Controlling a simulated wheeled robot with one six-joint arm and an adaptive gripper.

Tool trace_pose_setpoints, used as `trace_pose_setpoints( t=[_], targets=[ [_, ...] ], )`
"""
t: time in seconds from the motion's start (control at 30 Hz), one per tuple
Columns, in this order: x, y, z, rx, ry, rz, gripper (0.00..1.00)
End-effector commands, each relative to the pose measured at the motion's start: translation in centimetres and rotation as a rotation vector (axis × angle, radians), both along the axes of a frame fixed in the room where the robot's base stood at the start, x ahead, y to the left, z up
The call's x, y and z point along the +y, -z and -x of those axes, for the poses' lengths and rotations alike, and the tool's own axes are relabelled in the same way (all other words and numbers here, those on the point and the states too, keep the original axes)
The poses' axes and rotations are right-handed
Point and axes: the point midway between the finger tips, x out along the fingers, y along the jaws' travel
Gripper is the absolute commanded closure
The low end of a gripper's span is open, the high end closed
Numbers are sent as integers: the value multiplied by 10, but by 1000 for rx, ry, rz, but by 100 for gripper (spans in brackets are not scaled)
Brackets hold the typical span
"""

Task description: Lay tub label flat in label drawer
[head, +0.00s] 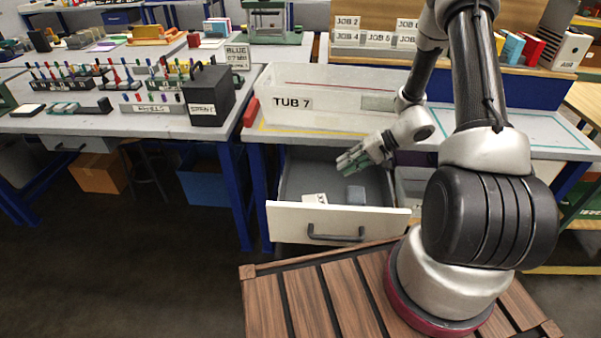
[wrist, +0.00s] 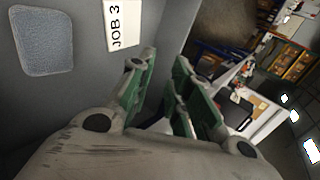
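A white label reading "JOB 3" (wrist: 124,22) lies flat in the open label drawer (head: 290,222); in the head view the white label (head: 314,198) is too small to read. My gripper (head: 350,162) is over the drawer, tilted, with green-padded fingers. In the wrist view the fingers (wrist: 162,65) stand apart with nothing visible between them.
A grey-blue pad (head: 355,194) lies in the drawer, right of the label; it also shows in the wrist view (wrist: 43,40). The drawer front has a dark handle (head: 336,236). A black box (head: 210,97) stands on the bench to the left. The drawer floor has bare room.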

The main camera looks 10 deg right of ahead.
Motion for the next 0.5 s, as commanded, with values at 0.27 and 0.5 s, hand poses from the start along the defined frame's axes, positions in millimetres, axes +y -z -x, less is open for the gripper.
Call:
trace_pose_setpoints(
  t=[0.27,0.5],
  targets=[
    [0,1,1,69,56,-20,80],
    [-8,-5,75,402,63,-7,80]
  ],
)
